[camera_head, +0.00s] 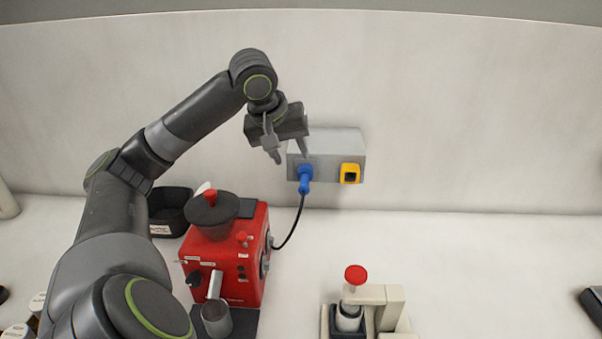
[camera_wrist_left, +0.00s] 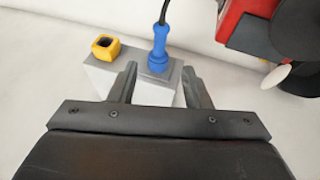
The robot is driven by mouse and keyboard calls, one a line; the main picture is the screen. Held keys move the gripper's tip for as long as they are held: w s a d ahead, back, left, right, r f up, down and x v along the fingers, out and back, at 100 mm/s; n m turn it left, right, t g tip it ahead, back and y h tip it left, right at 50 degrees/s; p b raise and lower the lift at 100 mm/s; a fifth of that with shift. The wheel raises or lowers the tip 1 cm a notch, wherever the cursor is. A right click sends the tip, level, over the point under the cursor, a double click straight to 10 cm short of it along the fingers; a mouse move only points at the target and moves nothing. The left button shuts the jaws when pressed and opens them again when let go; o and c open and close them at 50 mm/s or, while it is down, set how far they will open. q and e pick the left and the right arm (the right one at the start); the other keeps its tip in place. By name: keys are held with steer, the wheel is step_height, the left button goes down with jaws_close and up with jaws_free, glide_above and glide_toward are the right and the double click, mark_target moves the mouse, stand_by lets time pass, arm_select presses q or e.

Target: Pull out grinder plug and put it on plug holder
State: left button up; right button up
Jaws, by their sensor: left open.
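The blue grinder plug (camera_head: 305,178) sits in the grey socket box (camera_head: 335,143) on the back wall, and a black cord runs from it down to the red grinder (camera_head: 238,264). A yellow socket or holder (camera_head: 350,173), with a dark opening, is on the same box to the right of the plug. My left gripper (camera_head: 288,157) is open and empty, just above and left of the plug. In the left wrist view, the blue plug (camera_wrist_left: 158,52) stands beyond and between the open fingers (camera_wrist_left: 161,88), with no visible contact. My right gripper is not in view.
A black bin (camera_head: 170,212) stands behind the grinder. A metal cup (camera_head: 216,318) is at the grinder's front. A white fixture with a red knob (camera_head: 356,275) stands at the front centre. A dark object (camera_head: 592,303) lies at the right edge. The counter between is clear.

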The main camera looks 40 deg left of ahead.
mark_target(303, 180)
arm_select(q)
steer(key=p+x, duration=0.1)
steer(key=x, duration=0.9)
steer(key=shift+w+f, duration=0.15)
steer(key=shift+f, duration=0.1)
jaws_close()
